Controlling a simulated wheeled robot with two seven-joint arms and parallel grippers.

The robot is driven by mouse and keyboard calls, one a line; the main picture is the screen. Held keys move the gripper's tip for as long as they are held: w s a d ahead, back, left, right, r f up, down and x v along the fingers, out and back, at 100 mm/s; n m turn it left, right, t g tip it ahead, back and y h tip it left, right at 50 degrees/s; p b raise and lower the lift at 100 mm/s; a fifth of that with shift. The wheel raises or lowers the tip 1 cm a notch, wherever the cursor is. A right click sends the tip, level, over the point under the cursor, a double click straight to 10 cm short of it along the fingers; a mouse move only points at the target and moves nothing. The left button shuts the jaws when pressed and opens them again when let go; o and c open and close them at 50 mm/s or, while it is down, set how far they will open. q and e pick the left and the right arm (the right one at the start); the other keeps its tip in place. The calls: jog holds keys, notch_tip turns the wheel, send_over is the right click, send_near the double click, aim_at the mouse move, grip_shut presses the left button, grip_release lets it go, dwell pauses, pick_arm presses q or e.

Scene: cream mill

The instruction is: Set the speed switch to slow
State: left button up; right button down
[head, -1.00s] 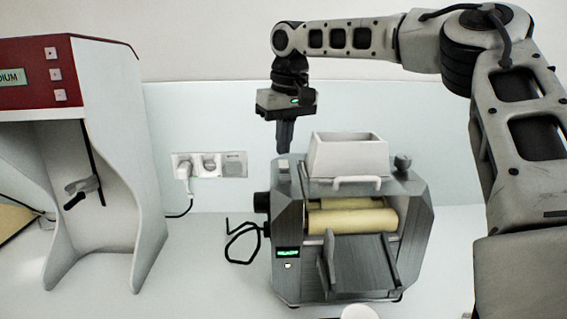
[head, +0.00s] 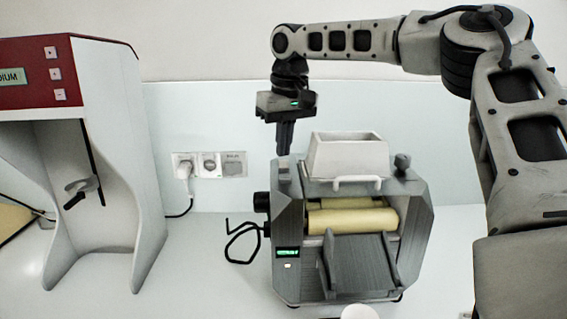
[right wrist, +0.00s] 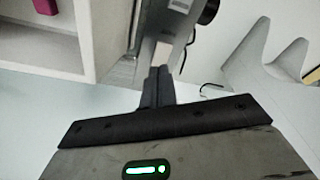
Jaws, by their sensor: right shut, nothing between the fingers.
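The cream mill (head: 288,212) is a grey machine with a white hopper (head: 347,157) on top and cream rollers (head: 352,221) in front. A small pale block (head: 282,163) sits on its top left corner; it looks like a switch, but its setting cannot be read. My right gripper (head: 284,152) is shut and empty, pointing down with its fingertips just above or at this block. In the right wrist view the shut fingertips (right wrist: 159,70) are close to the pale block (right wrist: 163,51); contact cannot be told. My left gripper is not in view.
A small green display (head: 287,253) and dark side knobs (head: 262,202) are on the mill. A wall socket (head: 208,165) with a plug and cable is behind. A red and white machine (head: 110,100) stands at left. The white table between is clear.

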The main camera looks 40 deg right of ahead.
aim_at(284, 161)
jog(key=shift+f, duration=0.7)
jog(key=shift+r, duration=3.6)
jog(key=shift+f, duration=0.1)
